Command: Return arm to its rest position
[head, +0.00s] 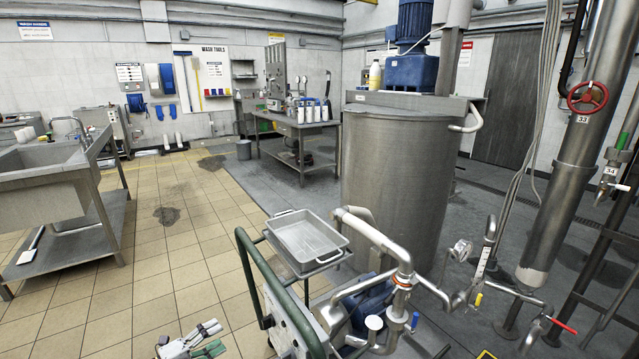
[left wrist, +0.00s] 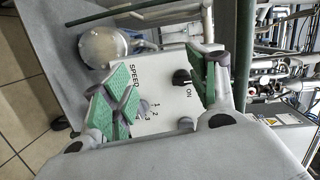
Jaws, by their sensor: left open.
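My left gripper (head: 211,338) shows at the bottom edge of the head view, pale with green finger pads, left of the pump cart's handle. In the left wrist view, the open left gripper (left wrist: 165,92) has its green-padded fingers apart with nothing held between them. Behind the fingers is a white control panel (left wrist: 155,72) marked SPEED and ON. A black ON switch (left wrist: 181,78) and a grey speed knob (left wrist: 144,106) show between the fingers. Whether the fingers touch the panel cannot be told. My right gripper is in neither view.
A steel sink bench (head: 45,185) stands at left. Tiled floor (head: 150,265) is open between them. Valves and a red handwheel (head: 587,97) are at right.

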